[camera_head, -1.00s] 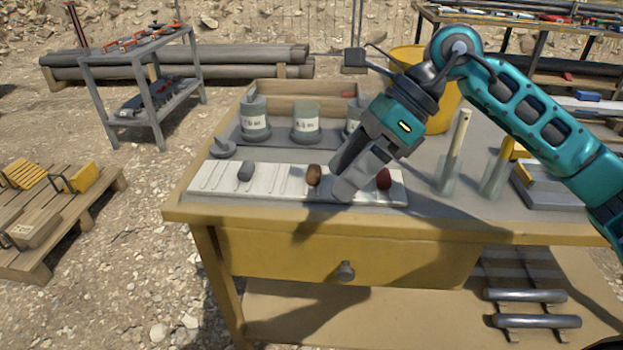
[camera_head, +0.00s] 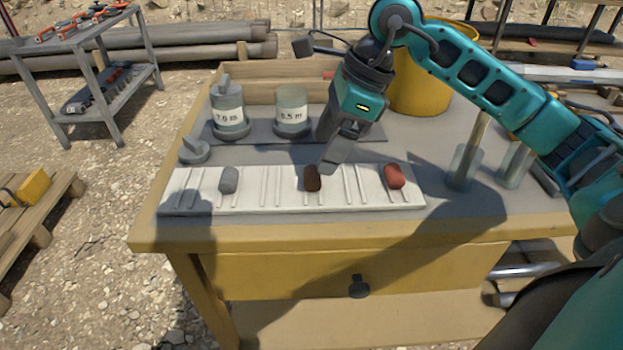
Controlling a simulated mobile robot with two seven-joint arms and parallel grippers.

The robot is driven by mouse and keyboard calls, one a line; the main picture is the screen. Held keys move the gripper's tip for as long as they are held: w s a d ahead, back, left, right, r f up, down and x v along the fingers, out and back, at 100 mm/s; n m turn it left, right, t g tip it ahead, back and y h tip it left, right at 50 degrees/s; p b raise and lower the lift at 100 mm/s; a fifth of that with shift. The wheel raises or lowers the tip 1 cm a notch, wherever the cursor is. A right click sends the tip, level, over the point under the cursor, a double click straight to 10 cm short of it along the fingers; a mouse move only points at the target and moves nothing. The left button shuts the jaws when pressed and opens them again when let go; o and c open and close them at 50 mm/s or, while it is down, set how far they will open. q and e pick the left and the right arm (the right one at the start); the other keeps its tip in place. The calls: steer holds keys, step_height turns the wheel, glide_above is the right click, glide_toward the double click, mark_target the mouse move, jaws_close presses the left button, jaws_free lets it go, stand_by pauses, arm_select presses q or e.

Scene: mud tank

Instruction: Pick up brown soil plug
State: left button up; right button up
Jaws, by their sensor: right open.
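The brown soil plug (camera_head: 312,178) lies in the middle of a white ribbed tray (camera_head: 270,199) on the yellow-edged table. A grey plug (camera_head: 229,180) lies to its left and a reddish plug (camera_head: 394,176) to its right, both in the same tray. My right gripper (camera_head: 327,168) points down at the brown plug, its fingertips just above and slightly right of it. It is open and holds nothing. One finger hides part of the other, and I cannot tell whether a finger touches the plug. My left gripper is not in view.
Two labelled jars (camera_head: 228,108) (camera_head: 292,112) and a small grey object (camera_head: 194,150) stand behind the tray. A yellow bucket (camera_head: 420,85) is at the back. Glass cylinders (camera_head: 463,166) stand right of the tray. The tabletop's front strip is clear.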

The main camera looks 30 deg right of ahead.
mark_target(310, 172)
steer(key=b+x, duration=0.1)
steer(key=x, duration=0.4)
steer(key=shift+w, duration=0.2)
steer(key=shift+w+a+f, duration=0.1)
steer(key=shift+f, duration=0.3)
steer(key=shift+c, duration=0.6)
steer(key=c, duration=1)
steer(key=shift+r, duration=0.1)
